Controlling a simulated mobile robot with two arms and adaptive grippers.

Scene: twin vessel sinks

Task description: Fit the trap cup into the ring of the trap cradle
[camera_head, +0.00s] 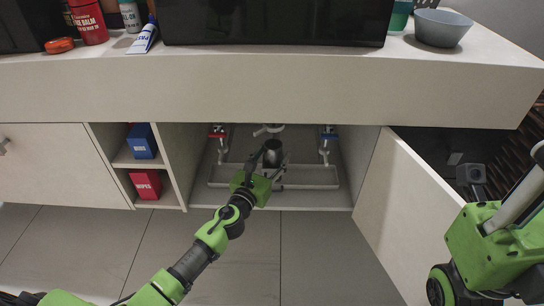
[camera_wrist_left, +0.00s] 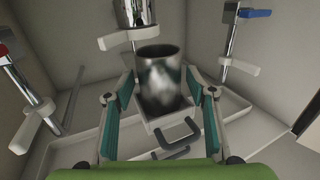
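The trap cup (camera_head: 273,153) is a dark, shiny metal cylinder with an open top, held upright in the sink cabinet. In the left wrist view the cup (camera_wrist_left: 161,85) stands between the teal pads of my left gripper (camera_wrist_left: 163,92), which appear to touch its sides. In the head view my left gripper (camera_head: 262,168) partly hides the cup. A white bracket that looks like the trap cradle (camera_head: 268,130) is behind and above the cup. In the left wrist view this bracket (camera_wrist_left: 122,38) is below a chrome pipe; its ring opening is not clear. My right gripper is not visible.
A shallow tray (camera_head: 318,183) lies on the cabinet floor. Valves with a red handle (camera_head: 217,132) and a blue handle (camera_head: 329,133) flank the space. The open cabinet door (camera_head: 405,215) is at right. Blue (camera_head: 142,141) and red (camera_head: 146,184) boxes fill shelves at left.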

